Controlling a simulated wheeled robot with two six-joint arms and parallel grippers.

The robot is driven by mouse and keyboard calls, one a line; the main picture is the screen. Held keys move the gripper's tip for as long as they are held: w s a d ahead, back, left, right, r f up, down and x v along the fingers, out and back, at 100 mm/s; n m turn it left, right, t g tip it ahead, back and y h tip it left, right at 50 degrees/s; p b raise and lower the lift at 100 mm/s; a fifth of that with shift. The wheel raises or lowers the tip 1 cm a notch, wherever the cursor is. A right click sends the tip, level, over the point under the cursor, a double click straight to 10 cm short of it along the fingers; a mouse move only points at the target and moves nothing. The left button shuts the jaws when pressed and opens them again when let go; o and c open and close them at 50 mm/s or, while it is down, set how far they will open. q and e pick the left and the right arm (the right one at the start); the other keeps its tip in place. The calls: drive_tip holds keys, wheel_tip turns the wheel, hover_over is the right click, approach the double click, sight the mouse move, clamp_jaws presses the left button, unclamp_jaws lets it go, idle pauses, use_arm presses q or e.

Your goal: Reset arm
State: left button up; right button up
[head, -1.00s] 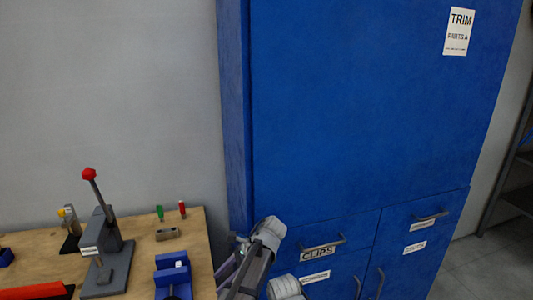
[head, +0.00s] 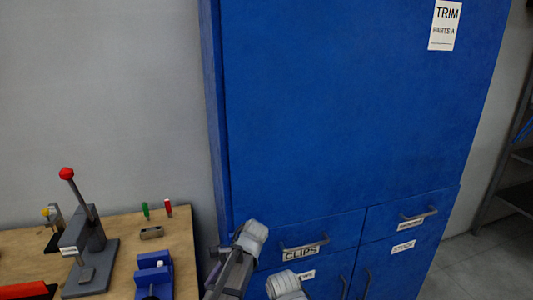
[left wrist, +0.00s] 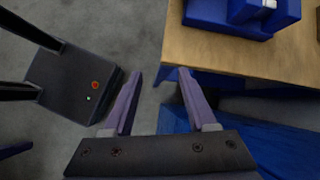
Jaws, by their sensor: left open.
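My left arm rises at the bottom middle of the head view, in front of the blue cabinet (head: 330,120). Its gripper cannot be made out clearly there. In the left wrist view my left gripper (left wrist: 160,72) is open, its two purple fingers apart with nothing between them. Its fingers point toward the grey floor (left wrist: 130,30) beside the left edge of the wooden bench (left wrist: 230,52). A pale rounded link of my other arm shows at the bottom of the head view; my right gripper is out of view.
The wooden bench (head: 182,235) at left carries a grey lever press (head: 88,245) with a red knob and a blue fixture (head: 153,275). The cabinet has drawers with a CLIPS label (head: 300,253) and protruding handles (head: 420,214). A shelf rack (head: 515,160) stands at far right.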

use_arm(q)
drive_tip(key=s+a+f+n+t+h, duration=0.1)
drive_tip(key=s+f+n+t+h, duration=0.25)
drive_tip(key=s+n+h, duration=0.65)
drive_tip(key=s+d+m+g+y, duration=0.1)
drive_tip(key=s+d+y, duration=0.3)
drive_tip(key=d, duration=0.6)
drive_tip(key=shift+d+f+m+y, duration=0.2)
drive_tip(key=shift+m+y, duration=0.1)
drive_tip(key=shift+m, duration=0.2)
drive_tip(key=shift+g, duration=0.25)
